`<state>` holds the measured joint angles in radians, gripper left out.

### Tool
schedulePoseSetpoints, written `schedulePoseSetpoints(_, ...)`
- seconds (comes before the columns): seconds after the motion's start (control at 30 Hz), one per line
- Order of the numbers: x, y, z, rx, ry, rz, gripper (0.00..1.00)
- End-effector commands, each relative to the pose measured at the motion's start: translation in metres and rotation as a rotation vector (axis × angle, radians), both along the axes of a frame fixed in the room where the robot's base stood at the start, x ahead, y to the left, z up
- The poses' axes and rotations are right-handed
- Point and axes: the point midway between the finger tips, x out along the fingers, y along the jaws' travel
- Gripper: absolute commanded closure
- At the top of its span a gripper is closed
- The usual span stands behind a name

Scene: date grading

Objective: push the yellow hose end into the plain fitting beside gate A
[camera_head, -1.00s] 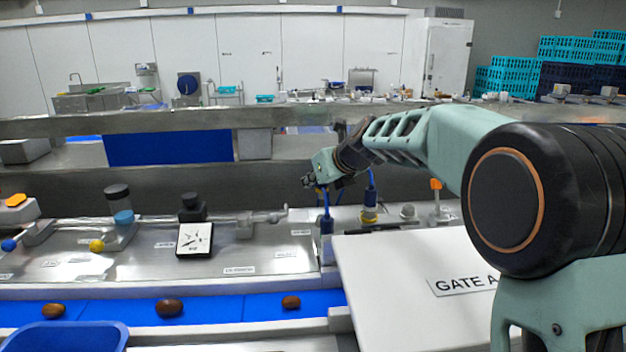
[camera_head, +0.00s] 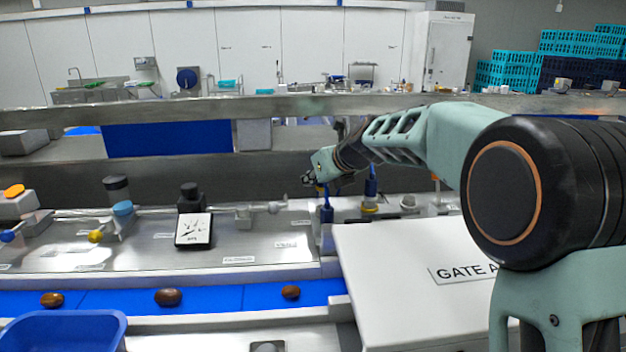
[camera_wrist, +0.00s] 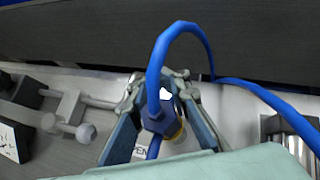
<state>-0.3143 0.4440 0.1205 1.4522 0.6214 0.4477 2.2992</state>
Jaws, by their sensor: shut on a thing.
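My gripper (camera_head: 320,184) is shut on the hose end with the yellow ring (camera_wrist: 178,131). In the wrist view the fingers (camera_wrist: 160,108) close on its blue body (camera_wrist: 157,118), and the blue hose (camera_wrist: 160,52) loops up and away to the right. Whether the end's tip touches anything below is hidden. A blue connector (camera_head: 326,213) stands just below my gripper in the head view. To its right a second blue piece with a yellow collar (camera_head: 369,208) stands upright. A grey round fitting (camera_head: 408,203) stands further right, behind the GATE A panel (camera_head: 400,250); I cannot tell if it is the plain fitting.
A dial gauge (camera_head: 193,231) and a horizontal rod with a knob (camera_head: 275,208) are on the steel deck to the left. A blue belt (camera_head: 220,298) with several dates runs in front. A steel rail (camera_head: 270,108) crosses behind. My arm covers the right side.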

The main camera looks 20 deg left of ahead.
Motion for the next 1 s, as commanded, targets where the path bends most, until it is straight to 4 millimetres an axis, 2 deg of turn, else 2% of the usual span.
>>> schedulePoseSetpoints(0.53, 0.0, 0.0, -0.018, 0.001, 0.001, -0.001, 1.0)
schedulePoseSetpoints(1.0, 0.0, 0.0, -0.018, 0.0, 0.0, 0.0, 1.0)
